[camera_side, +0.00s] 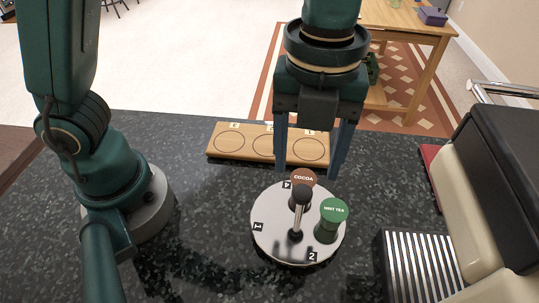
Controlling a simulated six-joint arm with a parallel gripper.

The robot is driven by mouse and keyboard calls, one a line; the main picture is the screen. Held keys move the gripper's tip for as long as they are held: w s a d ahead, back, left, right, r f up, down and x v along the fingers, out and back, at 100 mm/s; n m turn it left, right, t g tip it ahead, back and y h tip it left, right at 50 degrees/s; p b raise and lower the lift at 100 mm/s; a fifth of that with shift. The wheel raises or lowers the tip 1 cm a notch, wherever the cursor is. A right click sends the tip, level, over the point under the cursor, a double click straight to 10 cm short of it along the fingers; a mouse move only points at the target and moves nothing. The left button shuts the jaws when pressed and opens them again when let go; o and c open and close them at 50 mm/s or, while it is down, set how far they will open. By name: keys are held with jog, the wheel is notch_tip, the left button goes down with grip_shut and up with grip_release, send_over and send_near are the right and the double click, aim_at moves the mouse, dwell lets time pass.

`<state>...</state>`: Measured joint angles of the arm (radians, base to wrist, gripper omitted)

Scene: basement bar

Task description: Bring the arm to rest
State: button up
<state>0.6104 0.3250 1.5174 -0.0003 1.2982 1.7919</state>
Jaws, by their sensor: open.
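My gripper (311,172) points down with its two blue fingers spread wide and nothing between them. It hangs above the far part of a round silver turntable (272,243), in front of the wooden board. The turntable carries a brown canister labelled COCOA (303,177), a green canister labelled MINT TEA (333,212) and a black-knobbed centre post (300,195). Numbers 1, 2 and 4 show on the turntable. The post partly hides the cocoa canister.
A wooden board (235,140) with three marked circles lies behind the turntable on the dark speckled counter (205,235). A ribbed metal drip tray (420,265) and a cream and black machine (490,190) stand at the right. The counter left of the turntable is clear.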

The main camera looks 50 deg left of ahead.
jog(key=a+r+n+t, duration=0.3)
jog(key=a+r+n, duration=0.3)
jog(key=a+n, duration=0.3)
jog(key=s+a+f+n+t, duration=0.2)
jog(key=s+a+f+n, duration=0.2)
jog(key=n, duration=1.4)
jog(key=s+a, duration=0.1)
jog(key=a, duration=0.1)
jog(key=shift+s+a+n+t, duration=0.2)
jog(key=shift+a+n+t, duration=0.1)
jog(key=shift+a, duration=0.1)
